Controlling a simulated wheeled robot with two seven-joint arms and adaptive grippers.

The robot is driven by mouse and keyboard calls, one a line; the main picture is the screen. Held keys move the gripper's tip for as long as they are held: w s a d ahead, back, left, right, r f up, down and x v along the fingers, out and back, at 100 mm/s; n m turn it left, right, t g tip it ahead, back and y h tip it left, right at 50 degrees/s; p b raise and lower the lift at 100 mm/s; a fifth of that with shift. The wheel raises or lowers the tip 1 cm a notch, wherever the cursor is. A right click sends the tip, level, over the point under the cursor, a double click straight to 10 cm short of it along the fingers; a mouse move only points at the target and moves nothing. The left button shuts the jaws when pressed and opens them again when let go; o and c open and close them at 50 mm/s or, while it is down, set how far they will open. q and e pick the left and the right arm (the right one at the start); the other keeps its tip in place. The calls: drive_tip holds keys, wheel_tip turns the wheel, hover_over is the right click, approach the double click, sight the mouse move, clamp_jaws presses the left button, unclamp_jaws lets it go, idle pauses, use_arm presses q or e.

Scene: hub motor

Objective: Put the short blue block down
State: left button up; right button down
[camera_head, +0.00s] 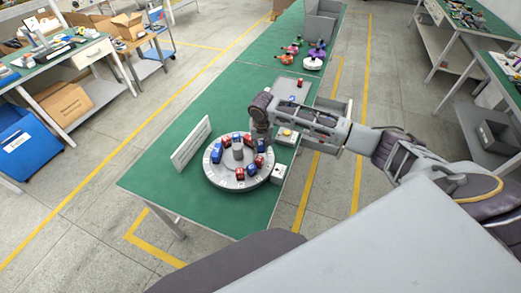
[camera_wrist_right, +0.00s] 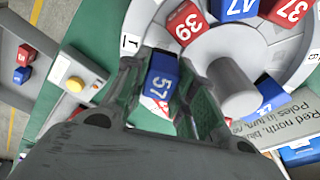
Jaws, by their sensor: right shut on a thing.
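My right gripper (camera_head: 262,136) is over the right rim of the round grey hub ring (camera_head: 239,185) in the head view. In the right wrist view its fingers (camera_wrist_right: 163,95) are shut on a blue block (camera_wrist_right: 162,72) marked 57. The same blue block (camera_head: 262,146) shows just below the gripper in the head view. I cannot tell whether its underside touches the ring. A red and white patch shows beside it between the fingers, partly hidden. Red block 39 (camera_wrist_right: 184,23) and blue block 47 (camera_wrist_right: 233,7) sit on the ring nearby. My left gripper is not in view.
A grey post (camera_wrist_right: 235,82) rises at the ring's centre. A white sign (camera_head: 190,143) stands left of the ring. A yellow button (camera_wrist_right: 74,84) and a grey tray with a red block (camera_wrist_right: 25,54) and a blue block (camera_wrist_right: 21,75) lie on the other side. Green table (camera_head: 155,180) is clear at front left.

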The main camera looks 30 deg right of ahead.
sight(261, 150)
drive_tip(key=shift+f, duration=0.1)
drive_tip(key=shift+f, duration=1.8)
drive_tip(key=shift+s+f, duration=0.1)
drive_tip(key=shift+f, duration=0.1)
drive_tip(key=c, duration=1.2)
unclamp_jaws()
drive_tip(key=shift+o, duration=0.2)
drive_tip(key=shift+r, duration=0.1)
wheel_tip(261, 150, up, 12)
drive_tip(key=s, duration=0.1)
drive_tip(key=shift+s+a+b, duration=0.3)
drive_tip(key=shift+b, duration=0.15)
